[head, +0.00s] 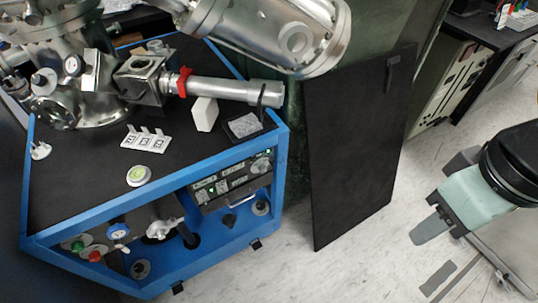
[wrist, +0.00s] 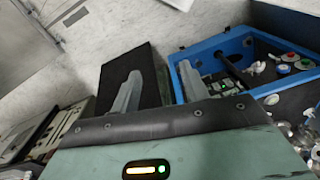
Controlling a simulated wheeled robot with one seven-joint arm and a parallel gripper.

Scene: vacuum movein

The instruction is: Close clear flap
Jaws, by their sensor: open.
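I cannot make out a clear flap for certain in either view. In the head view, a steel cube-shaped chamber (head: 141,90) with a square top sits on the blue-framed cart (head: 160,187). An upright pale plate (head: 91,72) stands beside its left side; I cannot tell whether it is the flap. My gripper (head: 427,233) is at the right, well apart from the cart, over the floor. In the wrist view, my gripper (wrist: 160,78) is open with nothing between its fingers. Beyond them are the cart (wrist: 203,48) and a dark panel.
A tall black panel (head: 352,150) with a small handle (head: 392,72) stands between the cart and my gripper. A steel tube (head: 235,90) with a red clamp (head: 184,82) runs right from the chamber. White blocks and a black tray (head: 243,126) lie on the cart top. Floor (head: 290,270) is clear in front.

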